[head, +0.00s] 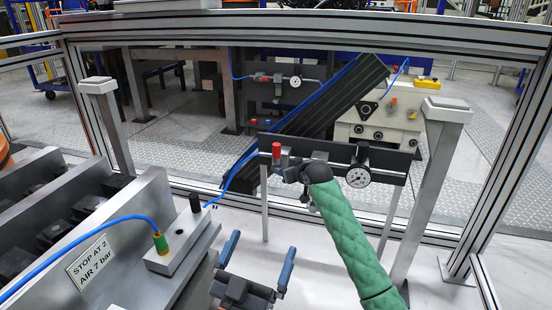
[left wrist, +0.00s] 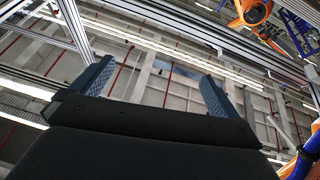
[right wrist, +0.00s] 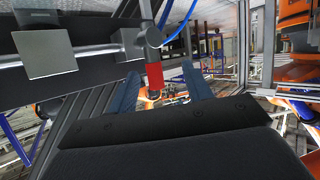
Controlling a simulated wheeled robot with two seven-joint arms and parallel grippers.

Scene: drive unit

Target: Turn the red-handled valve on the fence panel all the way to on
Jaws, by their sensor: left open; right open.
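The red valve handle (head: 276,150) stands upright at the left end of the dark fence panel (head: 396,162). In the right wrist view the red handle (right wrist: 154,76) shows between my right gripper's fingers (right wrist: 160,92), which are open. Whether either finger touches it I cannot tell. In the head view my green-sleeved right arm reaches up to the valve, and its wrist hides most of the right gripper. My left gripper (head: 258,257) is open and empty at the bottom of the head view; its blue fingers also show in the left wrist view (left wrist: 155,88).
A round gauge (head: 357,178) sits on the panel right of the valve. A blue hose (head: 240,175) runs down from its left end. A metal block with a green fitting (head: 160,242) and a sign (head: 90,263) are at the left. A grey post (head: 430,180) stands right.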

